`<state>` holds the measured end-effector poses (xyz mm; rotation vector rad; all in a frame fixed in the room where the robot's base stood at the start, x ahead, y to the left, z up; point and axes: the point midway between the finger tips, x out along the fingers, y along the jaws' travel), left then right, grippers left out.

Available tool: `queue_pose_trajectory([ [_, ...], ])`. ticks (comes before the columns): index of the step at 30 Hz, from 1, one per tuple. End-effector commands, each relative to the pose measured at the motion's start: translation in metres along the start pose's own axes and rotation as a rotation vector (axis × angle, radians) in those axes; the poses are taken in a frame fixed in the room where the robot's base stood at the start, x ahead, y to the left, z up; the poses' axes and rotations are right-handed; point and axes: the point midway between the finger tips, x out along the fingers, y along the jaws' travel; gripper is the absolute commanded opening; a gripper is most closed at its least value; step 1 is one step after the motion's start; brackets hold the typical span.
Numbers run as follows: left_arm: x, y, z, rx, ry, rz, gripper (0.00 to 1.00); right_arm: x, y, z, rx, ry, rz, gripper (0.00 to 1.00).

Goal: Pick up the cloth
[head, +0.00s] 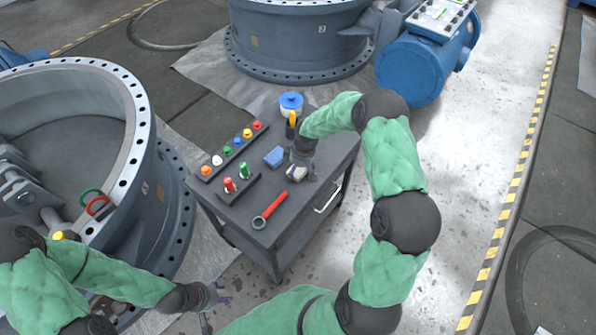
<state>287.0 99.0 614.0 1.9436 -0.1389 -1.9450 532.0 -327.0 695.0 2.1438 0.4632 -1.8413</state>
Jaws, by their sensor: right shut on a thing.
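My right gripper (298,170) is over the dark cart top, pointing down, and is shut on a small whitish thing (298,172) that looks like the cloth. Most of it is hidden by the fingers, and I cannot tell whether it still touches the cart. A blue folded or block-like piece (274,156) lies just left of the gripper, apart from it. My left gripper (222,294) is low at the bottom left, beside the cart and away from its top; it looks open and empty.
The cart (231,211) also bears a red ring wrench (269,210), a rack of coloured knobs (232,149), red and green pieces (237,178) and a blue-lidded tub (291,103). A large valve ring (153,190) stands left. A blue motor (412,68) stands behind.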

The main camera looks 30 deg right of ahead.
Motion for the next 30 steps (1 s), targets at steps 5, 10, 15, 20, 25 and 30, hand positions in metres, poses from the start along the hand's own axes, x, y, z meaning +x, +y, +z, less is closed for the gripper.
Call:
queue_pose_trajectory([
  [5,0.000,0.000,0.000,0.000,0.000,0.000,0.40,0.001,-0.001,0.001,0.000,-0.002,-0.002,0.45],
  [10,-0.002,0.001,0.000,0.000,0.000,0.000,0.40,-0.006,0.000,-0.001,0.000,-0.001,-0.001,0.45],
  [15,-0.009,0.003,0.000,0.000,0.000,0.000,0.40,-0.026,0.000,-0.004,0.000,0.000,0.000,0.45],
  [20,-0.021,0.007,0.001,0.000,0.000,0.000,0.40,-0.056,-0.015,0.001,-0.003,0.000,-0.001,0.45],
  [25,-0.035,0.013,0.001,0.000,0.000,0.000,0.40,-0.096,-0.041,0.011,-0.003,0.002,0.000,0.45],
  [30,-0.043,0.015,0.002,0.000,0.000,0.000,0.40,-0.115,-0.074,0.029,-0.005,-0.001,-0.001,0.45],
])
